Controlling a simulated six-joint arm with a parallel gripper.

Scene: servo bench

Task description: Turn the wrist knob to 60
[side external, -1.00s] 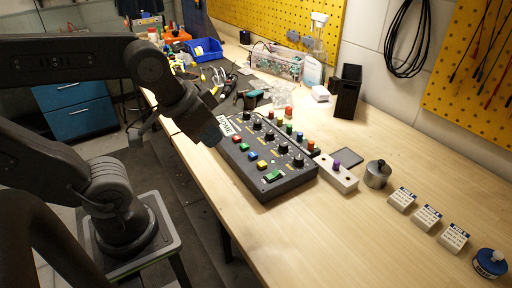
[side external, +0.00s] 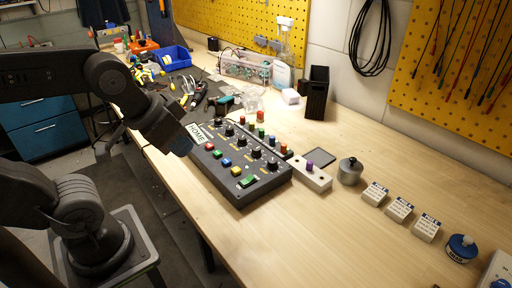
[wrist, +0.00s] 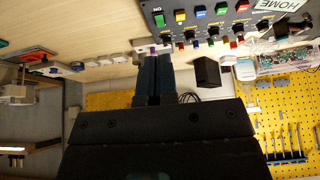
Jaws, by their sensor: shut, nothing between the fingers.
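The dark control box (side external: 238,196) lies on the wooden bench in the side view, with a row of black knobs. One black knob (side external: 256,153) stands mid-row; the labels are too small to tell which is the wrist knob or what any knob reads. The box also shows upside down at the top of the wrist view (wrist: 172,12). My gripper (side external: 184,140) is above the box's left edge, by the HOME label (side external: 198,133), apart from the knobs. In the wrist view my gripper (wrist: 153,58) has its fingers together with nothing between them.
Colored buttons, such as a green one (side external: 248,181), line the box's near side. A small white box with a purple knob (side external: 310,166), a metal pot (side external: 350,172) and label blocks (side external: 399,209) stand to the right.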

